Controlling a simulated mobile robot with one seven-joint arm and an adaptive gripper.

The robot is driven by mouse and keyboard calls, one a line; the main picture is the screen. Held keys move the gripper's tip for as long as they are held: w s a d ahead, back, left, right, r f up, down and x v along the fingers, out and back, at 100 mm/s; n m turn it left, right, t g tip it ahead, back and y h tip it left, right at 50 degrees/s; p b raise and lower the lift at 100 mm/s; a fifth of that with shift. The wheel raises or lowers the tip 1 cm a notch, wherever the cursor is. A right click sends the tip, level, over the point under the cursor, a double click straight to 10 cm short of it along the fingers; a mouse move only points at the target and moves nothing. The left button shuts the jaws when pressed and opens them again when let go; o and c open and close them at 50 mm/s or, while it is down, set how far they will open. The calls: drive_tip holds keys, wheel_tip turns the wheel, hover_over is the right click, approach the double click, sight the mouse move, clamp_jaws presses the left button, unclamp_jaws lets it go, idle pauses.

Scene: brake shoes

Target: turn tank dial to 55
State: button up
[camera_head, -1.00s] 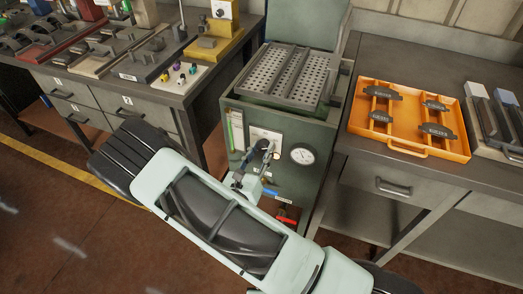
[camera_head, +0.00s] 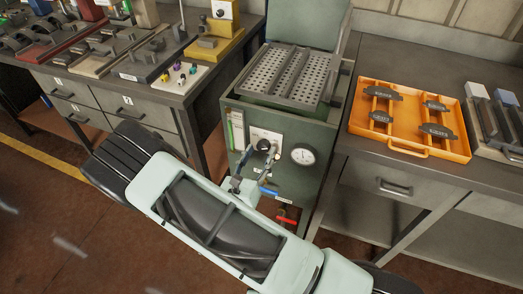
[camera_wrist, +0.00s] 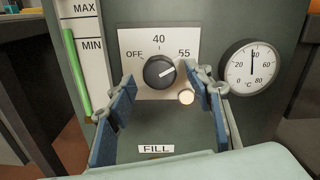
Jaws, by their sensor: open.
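The tank dial (camera_wrist: 158,72) is a round black knob on a white plate (camera_wrist: 133,43) marked OFF, 40 and 55. Its white pointer line points right and slightly upward, toward the 55 side. The dial also shows in the head view (camera_head: 263,145) on the front of the green tank (camera_head: 318,165). My gripper (camera_wrist: 161,78) is open, with a blue-padded finger on either side below the dial; no contact with the knob shows. In the head view my gripper (camera_head: 258,162) is just in front of and below the dial. A pale, lit-looking lamp (camera_wrist: 186,96) sits below 55.
A temperature gauge (camera_wrist: 252,67) is right of the dial, its needle near 40. A level gauge (camera_wrist: 85,55) is at left, a FILL label (camera_wrist: 156,148) below. Blue (camera_head: 268,191) and red (camera_head: 286,219) valve handles are low on the tank. An orange tray (camera_head: 462,152) lies on the right bench.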

drive_tip(key=v, duration=1)
drive_tip(key=shift+s, duration=0.15)
drive_tip(key=shift+a, duration=0.1)
